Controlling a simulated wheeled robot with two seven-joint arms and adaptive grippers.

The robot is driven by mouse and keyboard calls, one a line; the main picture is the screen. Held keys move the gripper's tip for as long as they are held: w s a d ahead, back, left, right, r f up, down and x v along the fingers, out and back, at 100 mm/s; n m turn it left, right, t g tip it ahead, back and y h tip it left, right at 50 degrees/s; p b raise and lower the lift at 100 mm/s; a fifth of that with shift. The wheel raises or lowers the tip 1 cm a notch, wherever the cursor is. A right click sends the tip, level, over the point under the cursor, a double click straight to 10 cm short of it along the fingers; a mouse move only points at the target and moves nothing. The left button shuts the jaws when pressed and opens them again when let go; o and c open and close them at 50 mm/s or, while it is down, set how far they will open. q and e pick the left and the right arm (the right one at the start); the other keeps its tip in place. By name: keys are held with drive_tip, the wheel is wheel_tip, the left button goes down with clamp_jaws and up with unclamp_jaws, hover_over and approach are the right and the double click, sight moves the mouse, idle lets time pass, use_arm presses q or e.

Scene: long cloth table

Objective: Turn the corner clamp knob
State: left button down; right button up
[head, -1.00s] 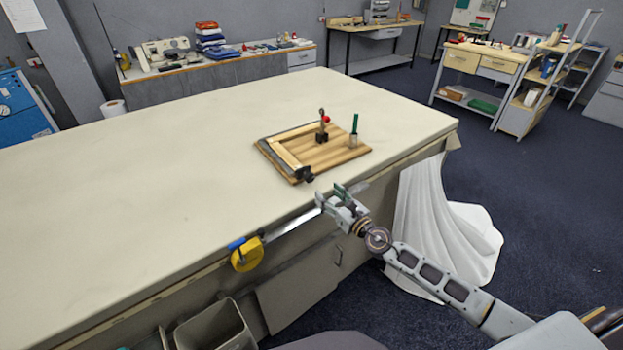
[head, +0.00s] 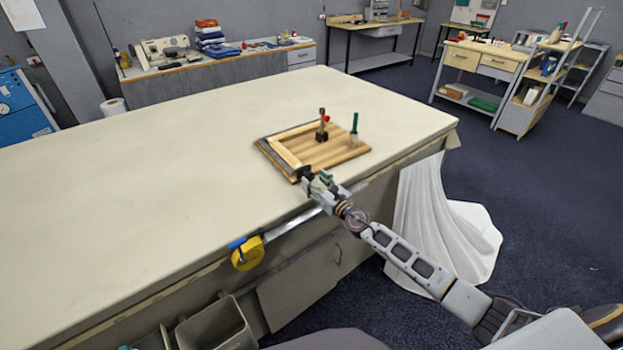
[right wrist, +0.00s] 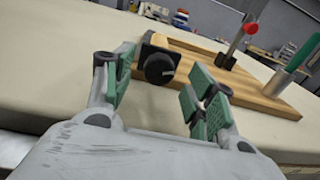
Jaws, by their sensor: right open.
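The corner clamp knob (right wrist: 160,68) is a round black knob at the near corner of the wooden board (head: 340,156). In the right wrist view it sits ahead of and between my green-padded fingers, with no contact visible. My right gripper (right wrist: 160,95) is open and empty. In the head view my right gripper (head: 318,182) is at the board's near corner and partly hides the clamp. A wooden frame piece (head: 289,156) lies along the board's left side. My left gripper is not in view.
A red-tipped upright clamp (head: 322,127) and a green-handled tool (head: 354,127) stand on the board. A yellow tape measure (head: 247,254) is at the table's front edge. The cloth table (head: 150,190) is clear to the left.

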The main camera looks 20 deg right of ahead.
drive_tip(key=shift+x, duration=1.3)
drive_tip(key=c, duration=1)
drive_tip(key=shift+m, duration=0.4)
drive_tip(key=m+b, duration=0.1)
drive_tip(key=m, duration=0.4)
drive_tip(key=shift+d, duration=0.1)
drive_tip(key=shift+f+m, duration=0.15)
drive_tip(key=shift+m, duration=2.65)
